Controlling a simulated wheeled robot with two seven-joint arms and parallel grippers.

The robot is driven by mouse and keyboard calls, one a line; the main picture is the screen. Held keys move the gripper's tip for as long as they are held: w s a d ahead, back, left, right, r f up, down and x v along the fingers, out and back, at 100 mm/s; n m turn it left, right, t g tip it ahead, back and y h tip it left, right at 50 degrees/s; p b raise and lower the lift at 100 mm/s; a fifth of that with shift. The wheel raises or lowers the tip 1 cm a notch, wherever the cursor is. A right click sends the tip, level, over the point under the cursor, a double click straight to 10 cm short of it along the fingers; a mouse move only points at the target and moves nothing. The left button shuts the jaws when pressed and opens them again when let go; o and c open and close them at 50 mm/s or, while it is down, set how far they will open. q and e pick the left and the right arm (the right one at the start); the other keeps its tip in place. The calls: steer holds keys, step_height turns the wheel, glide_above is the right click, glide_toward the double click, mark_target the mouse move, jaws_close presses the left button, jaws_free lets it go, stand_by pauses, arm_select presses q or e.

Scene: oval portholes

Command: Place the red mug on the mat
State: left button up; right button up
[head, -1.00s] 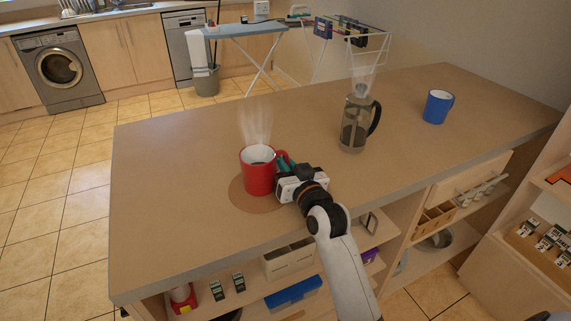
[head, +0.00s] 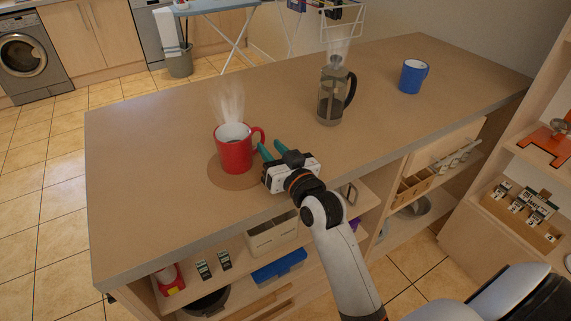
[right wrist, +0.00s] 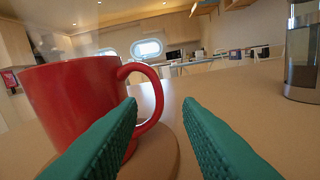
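The red mug (head: 235,155) stands upright on the round brown mat (head: 232,183) near the front left of the counter. Whitish steam rises from it, and its handle points right. My right gripper (head: 271,147) is just right of the mug, its teal fingers apart and nothing held between them. In the right wrist view the mug (right wrist: 72,95) fills the left side, with its handle loop beyond the left fingertip; the gap between the fingers (right wrist: 162,102) is empty. The mat (right wrist: 162,158) shows under the mug there. My left gripper is not in view.
A glass coffee press (head: 331,98) stands behind and to the right on the counter (head: 150,150). A blue mug (head: 413,77) is farther back right. Shelves with boxes lie under the counter's front edge. The counter left of the mat is clear.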

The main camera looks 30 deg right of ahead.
steer(key=s, duration=0.7)
steer(key=shift+s+d, duration=0.15)
